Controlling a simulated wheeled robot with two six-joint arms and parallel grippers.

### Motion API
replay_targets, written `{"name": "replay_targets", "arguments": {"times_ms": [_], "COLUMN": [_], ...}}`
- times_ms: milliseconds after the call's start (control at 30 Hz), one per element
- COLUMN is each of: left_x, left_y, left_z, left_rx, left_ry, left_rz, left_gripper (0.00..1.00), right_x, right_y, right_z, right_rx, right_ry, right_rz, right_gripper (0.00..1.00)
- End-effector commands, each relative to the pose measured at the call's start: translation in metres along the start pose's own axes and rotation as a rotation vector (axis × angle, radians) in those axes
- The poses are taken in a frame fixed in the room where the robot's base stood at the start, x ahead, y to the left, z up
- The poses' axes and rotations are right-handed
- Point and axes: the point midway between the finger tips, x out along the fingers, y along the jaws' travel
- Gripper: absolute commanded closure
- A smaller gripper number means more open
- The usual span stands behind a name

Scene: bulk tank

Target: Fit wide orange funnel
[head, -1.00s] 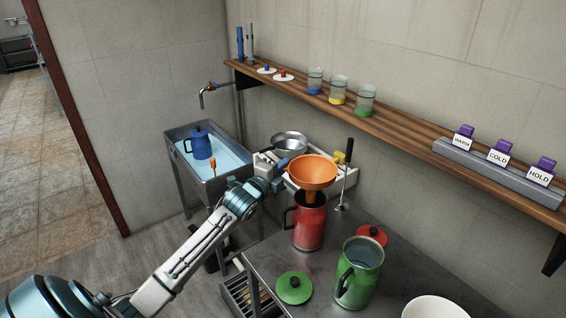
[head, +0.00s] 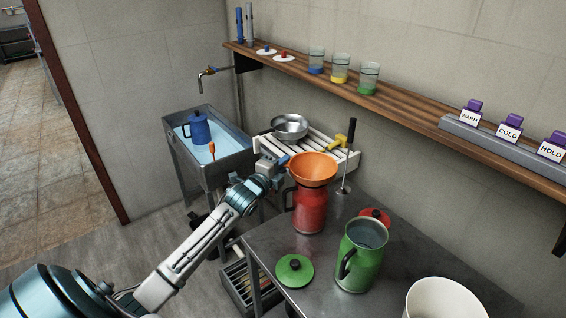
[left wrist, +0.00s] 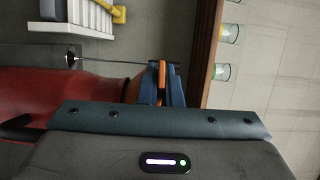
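The wide orange funnel (head: 314,168) sits upright at the mouth of the red can (head: 310,208), its spout hidden inside or behind the rim. My left gripper (head: 283,162) reaches in from the left and is shut on the funnel's rim. In the left wrist view the blue fingers (left wrist: 168,84) close on an orange edge (left wrist: 161,82), with the red can (left wrist: 60,92) at the left. The green can (head: 360,255) stands open on the metal table, with a green lid (head: 295,270) beside it. My right gripper is not in view.
A red lid (head: 376,217) lies behind the green can. A white container (head: 444,300) stands at the front right. A slatted rack (head: 330,148) with a steel bowl (head: 290,127) and a sink (head: 222,162) with a blue pot (head: 198,128) are behind. A shelf (head: 420,108) runs along the wall.

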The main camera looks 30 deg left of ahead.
Motion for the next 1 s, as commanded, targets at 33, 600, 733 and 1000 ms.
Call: {"name": "replay_targets", "arguments": {"times_ms": [33, 600, 733, 1000], "left_x": [0.0, 0.0, -0.007, -0.049], "left_y": [0.0, 0.0, 0.002, 0.004], "left_z": [0.0, 0.0, 0.001, 0.001], "left_rx": [0.0, 0.001, 0.002, 0.008], "left_ry": [0.0, 0.0, 0.0, 0.001], "left_rz": [0.0, 0.001, 0.002, 0.003], "left_gripper": [1.0, 0.7, 0.7, 0.7], "right_x": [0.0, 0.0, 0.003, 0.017], "right_y": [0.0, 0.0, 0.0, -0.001], "right_z": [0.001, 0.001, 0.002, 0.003], "right_rx": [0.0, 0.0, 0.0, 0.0], "right_ry": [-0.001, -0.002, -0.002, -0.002], "right_rz": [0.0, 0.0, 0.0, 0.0], "right_gripper": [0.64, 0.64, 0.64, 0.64]}}
